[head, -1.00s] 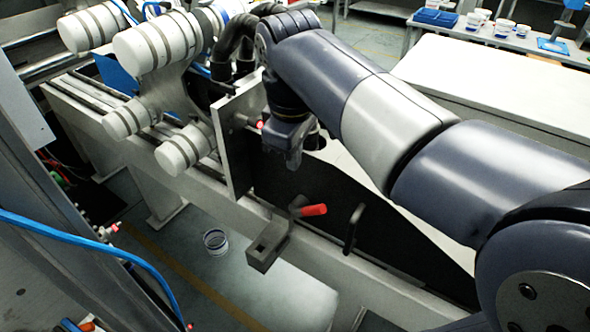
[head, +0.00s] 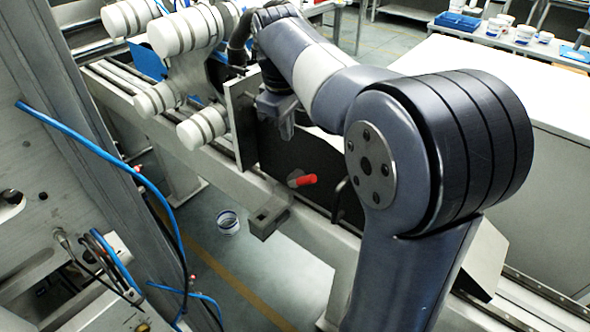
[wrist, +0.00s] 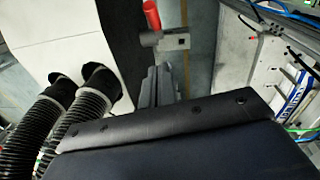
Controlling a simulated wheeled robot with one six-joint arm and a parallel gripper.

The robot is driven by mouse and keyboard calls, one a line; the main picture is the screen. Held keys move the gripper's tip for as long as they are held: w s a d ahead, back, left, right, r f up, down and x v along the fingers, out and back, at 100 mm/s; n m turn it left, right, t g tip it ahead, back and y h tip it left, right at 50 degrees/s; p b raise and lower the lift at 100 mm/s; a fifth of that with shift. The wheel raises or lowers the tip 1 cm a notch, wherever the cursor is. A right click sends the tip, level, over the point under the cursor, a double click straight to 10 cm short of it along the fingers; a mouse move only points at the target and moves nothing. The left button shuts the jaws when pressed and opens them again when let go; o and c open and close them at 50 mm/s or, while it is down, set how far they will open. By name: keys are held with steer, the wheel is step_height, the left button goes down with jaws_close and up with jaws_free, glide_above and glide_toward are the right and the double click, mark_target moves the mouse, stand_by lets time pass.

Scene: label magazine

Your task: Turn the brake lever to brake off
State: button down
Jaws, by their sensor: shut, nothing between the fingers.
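The brake lever (head: 305,181) has a red grip on a short grey arm and sits on the dark side panel of the machine. In the head view its red grip points to the right. The lever also shows at the top of the wrist view (wrist: 151,15), with the red grip pointing up in that picture. My gripper (head: 287,134) is above the lever in the head view, apart from it and pointing down. In the wrist view its fingers (wrist: 158,72) are together with nothing between them, below the lever in the picture. The brake markings cannot be read.
A grey block bracket (head: 269,217) juts out beside the lever, and a dark handle (head: 339,200) is on its right. An upright plate (head: 243,120) and white rollers (head: 205,127) stand to the left. A roll (head: 228,222) lies on the floor below.

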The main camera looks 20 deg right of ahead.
glide_above(308, 177)
steer(key=w+a, duration=0.3)
steer(key=a, duration=0.1)
step_height(308, 177, down, 8)
steer(key=r, duration=0.1)
steer(key=d+f, duration=0.1)
steer(key=s+d+f, duration=0.1)
steer(key=f, duration=0.1)
steer(key=shift+s+d+f, duration=0.3)
steer(key=shift+f, duration=0.2)
steer(key=shift+s+d+f+b, duration=0.1)
steer(key=shift+f+b, duration=0.15)
steer(key=shift+b, duration=0.2)
steer(key=shift+s+d+f+t+y+b, duration=0.3)
steer(key=shift+t+b, duration=0.2)
steer(key=shift+b, duration=0.25)
steer(key=shift+s+d+f, duration=0.15)
steer(key=shift+s+d, duration=0.1)
steer(key=shift+s, duration=0.25)
